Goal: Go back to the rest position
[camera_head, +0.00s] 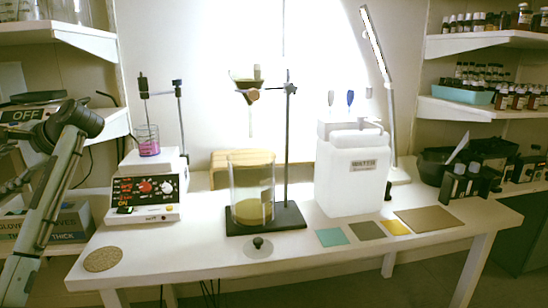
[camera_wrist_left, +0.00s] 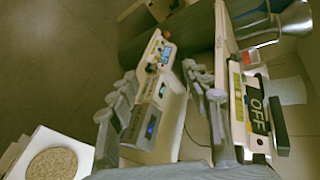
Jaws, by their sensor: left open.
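My left arm (camera_head: 50,200) rises at the left edge of the head view, left of the table and in front of the left shelves. Its gripper cannot be made out there. In the left wrist view my left gripper (camera_wrist_left: 163,90) shows its two grey fingers spread apart, with nothing held between them. Behind the fingers are instruments, one with a lit blue display (camera_wrist_left: 153,125). My right arm and gripper are in neither view.
The white table (camera_head: 190,245) carries a hotplate (camera_head: 148,190) with a pink-filled beaker, a large glass jar (camera_head: 252,185), a stand and a white jug (camera_head: 352,175). A round cork mat (camera_head: 103,259) lies at its left front corner. Shelves (camera_head: 60,38) flank my left arm.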

